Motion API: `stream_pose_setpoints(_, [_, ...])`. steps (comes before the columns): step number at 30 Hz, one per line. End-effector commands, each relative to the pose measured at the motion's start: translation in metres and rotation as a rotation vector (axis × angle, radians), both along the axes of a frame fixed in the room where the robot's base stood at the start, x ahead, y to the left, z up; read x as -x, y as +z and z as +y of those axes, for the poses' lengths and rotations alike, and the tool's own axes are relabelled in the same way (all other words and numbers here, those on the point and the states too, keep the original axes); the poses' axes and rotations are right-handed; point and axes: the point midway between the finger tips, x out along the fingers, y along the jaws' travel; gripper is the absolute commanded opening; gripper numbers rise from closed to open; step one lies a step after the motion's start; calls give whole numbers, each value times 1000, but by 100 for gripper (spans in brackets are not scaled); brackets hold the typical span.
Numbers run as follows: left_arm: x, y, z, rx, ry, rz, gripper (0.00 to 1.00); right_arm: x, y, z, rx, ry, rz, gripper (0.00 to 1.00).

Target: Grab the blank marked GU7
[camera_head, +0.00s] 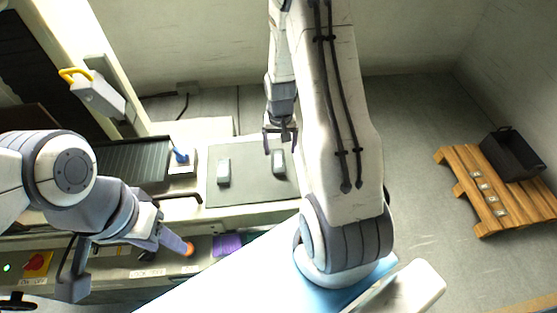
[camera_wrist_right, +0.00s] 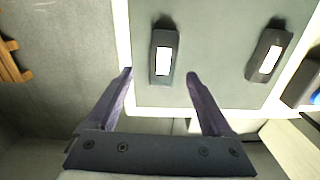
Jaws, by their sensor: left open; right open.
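Two dark grey blanks with pale labels lie on a grey-green mat (camera_head: 251,187). One blank (camera_head: 278,162) is at the mat's right in the head view, the other blank (camera_head: 223,172) at its left. No marking can be read, so I cannot tell which is GU7. My right gripper (camera_head: 280,133) is open and empty near the right blank. In the right wrist view its fingertips (camera_wrist_right: 160,74) stand either side of the near end of that blank (camera_wrist_right: 165,58); the other blank (camera_wrist_right: 268,57) is further right. My left gripper (camera_head: 176,243) is over the bench's front, its fingers partly hidden.
A blue-topped item (camera_head: 181,158) on a white base stands left of the mat. A control panel with a red switch (camera_head: 37,263) is at lower left. A wooden pallet (camera_head: 481,200) with small pale pieces and a black bin (camera_head: 512,155) stands at right on open floor.

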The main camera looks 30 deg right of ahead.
Motion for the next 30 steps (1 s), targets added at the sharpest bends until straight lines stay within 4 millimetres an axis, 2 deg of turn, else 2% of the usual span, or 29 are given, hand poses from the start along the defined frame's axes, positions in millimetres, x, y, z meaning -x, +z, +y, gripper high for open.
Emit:
stream_pose_setpoints(5, [0,11,0,0,-2,0,50,1,-13,3,-2,2,6,85])
stream_pose_setpoints(9, [0,21,0,0,-3,0,50,1,-31,6,-2,1,5,85])
stream_pose_setpoints(13, [0,23,0,0,-4,0,50,0,-46,5,-1,0,3,85])
stream_pose_setpoints(23, [0,23,0,0,-4,0,50,-1,-52,5,0,1,0,85])
stream_pose_setpoints(27, [0,23,0,0,-4,0,50,0,-52,5,0,1,0,31])
stream_pose_setpoints(30, [0,23,0,0,-4,0,50,0,-52,5,0,1,0,0])
